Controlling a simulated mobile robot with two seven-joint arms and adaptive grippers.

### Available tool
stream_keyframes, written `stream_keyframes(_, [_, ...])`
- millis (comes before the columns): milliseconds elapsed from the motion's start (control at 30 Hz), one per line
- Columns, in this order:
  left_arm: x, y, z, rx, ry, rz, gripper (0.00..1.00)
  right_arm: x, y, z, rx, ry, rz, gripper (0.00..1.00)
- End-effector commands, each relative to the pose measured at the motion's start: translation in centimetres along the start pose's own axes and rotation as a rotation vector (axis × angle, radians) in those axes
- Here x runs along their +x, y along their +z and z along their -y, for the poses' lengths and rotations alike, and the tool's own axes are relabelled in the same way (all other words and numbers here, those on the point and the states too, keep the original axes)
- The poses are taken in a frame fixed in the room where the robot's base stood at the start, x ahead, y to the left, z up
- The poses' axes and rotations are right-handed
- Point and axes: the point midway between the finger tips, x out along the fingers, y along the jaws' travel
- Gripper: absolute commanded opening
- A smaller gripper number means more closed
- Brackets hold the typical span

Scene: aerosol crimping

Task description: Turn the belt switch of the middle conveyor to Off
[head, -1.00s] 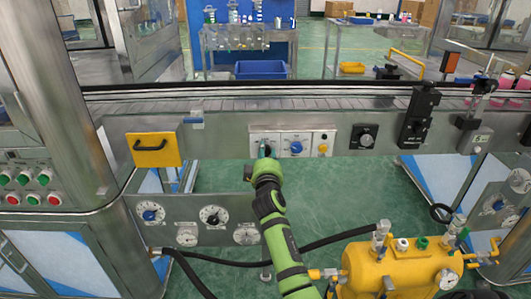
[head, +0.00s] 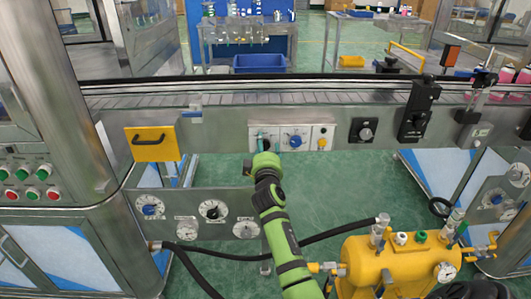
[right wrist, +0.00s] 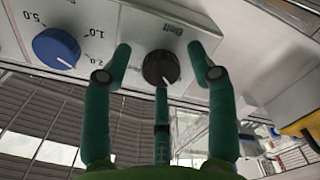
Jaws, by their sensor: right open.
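The belt switch is a round black knob (right wrist: 161,67) under the word "Belt" on a pale control panel (right wrist: 110,18) in the right wrist view. A pale mark shows near the knob's lower edge in that view. My right gripper (right wrist: 160,52) is open. Its green fingers stand on both sides of the knob, with a third finger below it. I cannot tell whether any finger touches it. In the head view, my right gripper (head: 262,142) is at the left end of the panel (head: 279,131) and largely hides the knob. My left gripper is out of view.
A blue dial (head: 295,141) and a yellow button (head: 322,143) sit beside the switch. A yellow handle plate (head: 140,151) is to the left, a black knob box (head: 363,130) to the right. A yellow tank (head: 375,268) stands below right, with black hoses nearby.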

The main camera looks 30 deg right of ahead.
Motion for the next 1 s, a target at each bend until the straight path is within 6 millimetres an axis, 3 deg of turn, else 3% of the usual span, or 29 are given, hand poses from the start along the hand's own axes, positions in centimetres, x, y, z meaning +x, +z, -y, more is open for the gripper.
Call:
stream_keyframes(167, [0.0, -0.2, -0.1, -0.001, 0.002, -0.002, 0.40, -1.9, 0.1, 0.2, 0.001, -0.002, 0.000, 0.58])
stream_keyframes(600, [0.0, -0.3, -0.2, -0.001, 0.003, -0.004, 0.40, -10.3, 0.1, 0.1, 0.001, -0.002, 0.001, 0.58])
stream_keyframes(800, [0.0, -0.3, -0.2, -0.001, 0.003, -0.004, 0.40, -11.7, 0.1, 0.0, -0.001, 0.001, 0.001, 0.58])
stream_keyframes(1000, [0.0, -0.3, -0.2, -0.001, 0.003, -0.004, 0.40, -11.8, 0.0, 0.0, -0.001, 0.001, 0.000, 0.58])
